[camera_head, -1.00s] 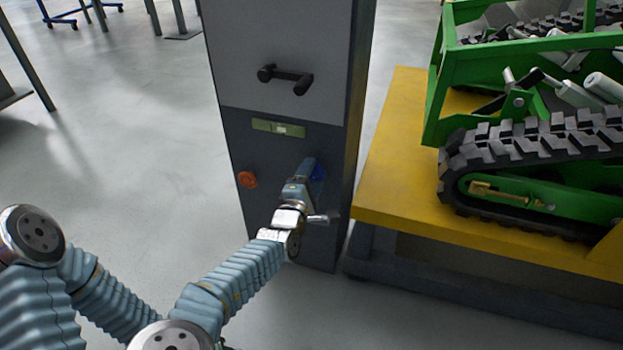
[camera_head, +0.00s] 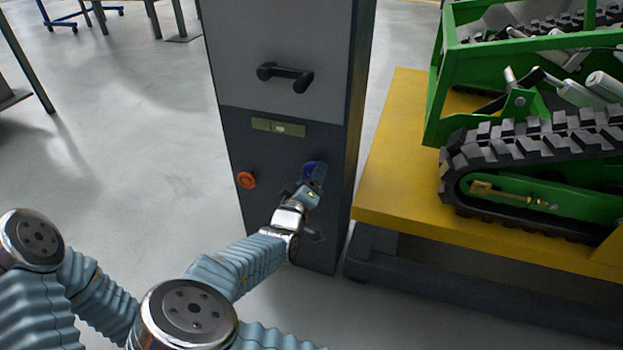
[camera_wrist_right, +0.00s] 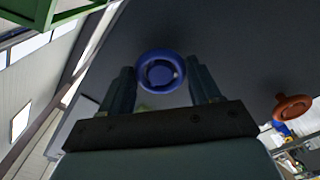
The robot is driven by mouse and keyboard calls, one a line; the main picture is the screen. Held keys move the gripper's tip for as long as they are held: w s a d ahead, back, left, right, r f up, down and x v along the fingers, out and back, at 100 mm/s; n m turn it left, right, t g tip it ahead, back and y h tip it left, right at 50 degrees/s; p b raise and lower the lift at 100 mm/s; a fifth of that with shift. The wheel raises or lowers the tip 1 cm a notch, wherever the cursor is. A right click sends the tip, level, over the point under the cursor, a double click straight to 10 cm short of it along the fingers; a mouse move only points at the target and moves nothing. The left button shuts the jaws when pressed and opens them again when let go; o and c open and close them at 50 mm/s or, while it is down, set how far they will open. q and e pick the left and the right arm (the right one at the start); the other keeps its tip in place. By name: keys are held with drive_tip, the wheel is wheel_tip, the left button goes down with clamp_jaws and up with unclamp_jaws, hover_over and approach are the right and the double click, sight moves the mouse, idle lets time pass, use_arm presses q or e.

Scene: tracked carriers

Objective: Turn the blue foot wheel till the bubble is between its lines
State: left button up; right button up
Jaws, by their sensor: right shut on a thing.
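The blue foot wheel (camera_head: 310,168) is on the lower front of the dark cabinet (camera_head: 285,220). My right gripper (camera_head: 313,182) is at it and partly covers it. In the right wrist view the blue wheel (camera_wrist_right: 160,72) sits between the two fingers of my right gripper (camera_wrist_right: 162,80), which is shut on it. My left gripper is out of view.
An orange-red wheel (camera_head: 246,180) is left of the blue one. A black handle (camera_head: 286,76) juts out above the vial. A yellow platform (camera_head: 392,190) with a green tracked carrier (camera_head: 530,185) stands close on the right.

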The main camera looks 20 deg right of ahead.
drive_tip(key=shift+w+a+f+m+b, duration=0.15)
drive_tip(key=shift+m+b, duration=2.45)
drive_tip(key=shift+m, duration=3.85)
drive_tip(key=shift+s+a+r+m+b, duration=0.1)
drive_tip(key=shift+m+b, duration=2.45)
drive_tip(key=shift+m, duration=3.9)
drive_tip(key=o, duration=1.1)
drive_tip(key=shift+c, duration=0.2)
